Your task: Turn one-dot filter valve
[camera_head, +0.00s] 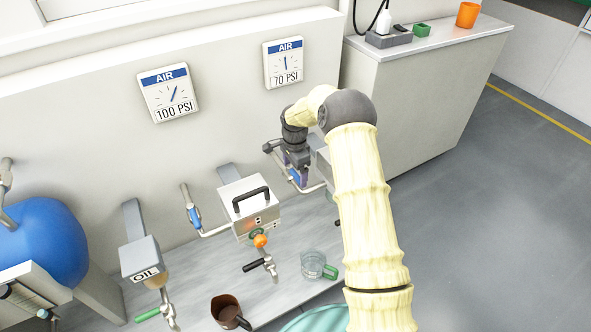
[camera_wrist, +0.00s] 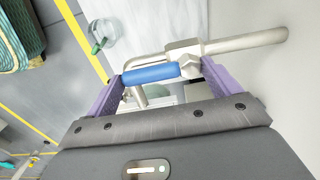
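My gripper (camera_wrist: 165,88) has its purple fingers wide apart, one at each end of a blue valve handle (camera_wrist: 150,74). The handle lies lengthwise between the fingers, not visibly clamped; I cannot tell whether they touch it. A metal pipe (camera_wrist: 250,40) runs from the handle's joint to the upper right. In the head view my gripper (camera_head: 298,172) is at the right-hand filter unit, mostly hidden by my arm. Another filter unit (camera_head: 240,196) with a black handle has its own blue-handled valve (camera_head: 194,217) to the left. Dot markings on the unit at my gripper are not visible.
Wall gauges read 100 PSI (camera_head: 169,92) and 70 PSI (camera_head: 286,62). An oil dispenser (camera_head: 141,258), brown jug (camera_head: 228,311) and glass jug (camera_head: 314,265) stand at the lower workbench. A blue tank (camera_head: 45,243) is at left, a cabinet (camera_head: 420,100) at right. Open floor lies beyond.

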